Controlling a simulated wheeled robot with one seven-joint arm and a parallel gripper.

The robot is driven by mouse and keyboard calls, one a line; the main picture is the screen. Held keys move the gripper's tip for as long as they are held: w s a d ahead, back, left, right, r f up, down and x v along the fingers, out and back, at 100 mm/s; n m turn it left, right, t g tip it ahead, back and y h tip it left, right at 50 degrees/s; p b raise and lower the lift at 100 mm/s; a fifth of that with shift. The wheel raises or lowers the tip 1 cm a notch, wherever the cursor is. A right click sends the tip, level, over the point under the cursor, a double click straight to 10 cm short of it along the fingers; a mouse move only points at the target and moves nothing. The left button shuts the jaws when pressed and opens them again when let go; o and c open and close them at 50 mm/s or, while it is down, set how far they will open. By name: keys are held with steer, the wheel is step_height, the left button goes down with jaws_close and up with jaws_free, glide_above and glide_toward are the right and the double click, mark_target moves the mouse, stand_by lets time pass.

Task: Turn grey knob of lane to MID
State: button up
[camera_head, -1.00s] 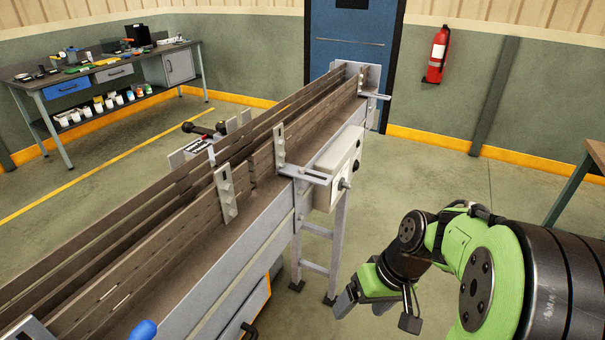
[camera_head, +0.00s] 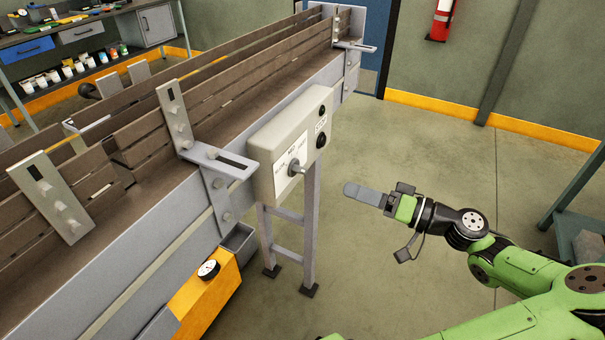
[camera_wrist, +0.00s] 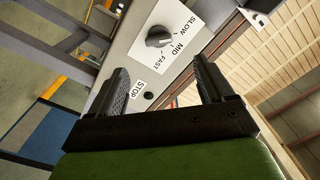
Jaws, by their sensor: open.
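The grey knob (camera_head: 297,168) is on the front of a pale control box (camera_head: 264,170) fixed to the conveyor side. In the wrist view the knob (camera_wrist: 158,36) sits on a white label (camera_wrist: 189,58) marked SLOW, MID and FAST. Its ridge lies roughly sideways in that view; I cannot tell exactly which mark it points to. My gripper (camera_head: 352,190) is right of the box in the head view, apart from it. In the wrist view my gripper (camera_wrist: 162,76) is open and empty, with the knob ahead, beyond and between its fingertips.
A STOP label (camera_wrist: 138,90) and dark button (camera_wrist: 149,96) are on the same panel. An orange box with a dial (camera_head: 205,285) hangs below.

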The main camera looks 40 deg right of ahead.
mark_target(304, 174)
steer(key=b+x, duration=0.2)
steer(key=x, duration=1)
steer(key=shift+w+f, duration=0.15)
steer(key=shift+w, duration=0.2)
steer(key=c, duration=1)
steer(key=shift+c, duration=0.2)
